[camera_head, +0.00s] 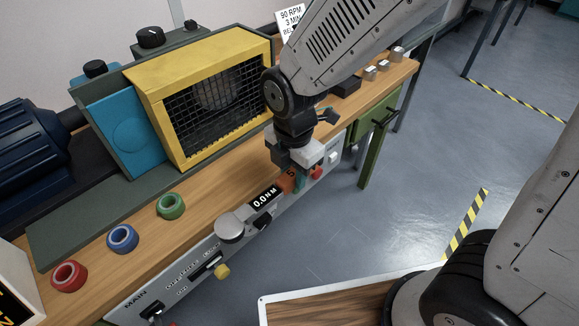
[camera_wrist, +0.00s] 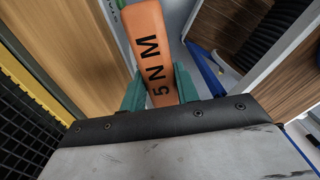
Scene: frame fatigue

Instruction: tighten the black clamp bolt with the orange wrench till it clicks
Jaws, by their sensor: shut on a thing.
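The orange wrench (camera_head: 287,182) has an orange handle, a dark display reading 0.0 NM and a round grey head at its lower left end. My gripper (camera_head: 299,183) is shut on the handle above the front edge of the bench. Its teal fingers stand on both sides of the handle in the wrist view (camera_wrist: 160,90). I cannot make out the black clamp bolt for certain in either view. Whether the wrench touches the bench front is unclear.
A yellow guard with black mesh (camera_head: 200,60) stands behind the wrench, with a blue block (camera_head: 127,128) beside it. Red (camera_head: 68,276), blue (camera_head: 122,239) and green (camera_head: 171,206) rings lie on the wooden bench (camera_head: 215,185). A switch panel (camera_head: 185,275) fronts the bench.

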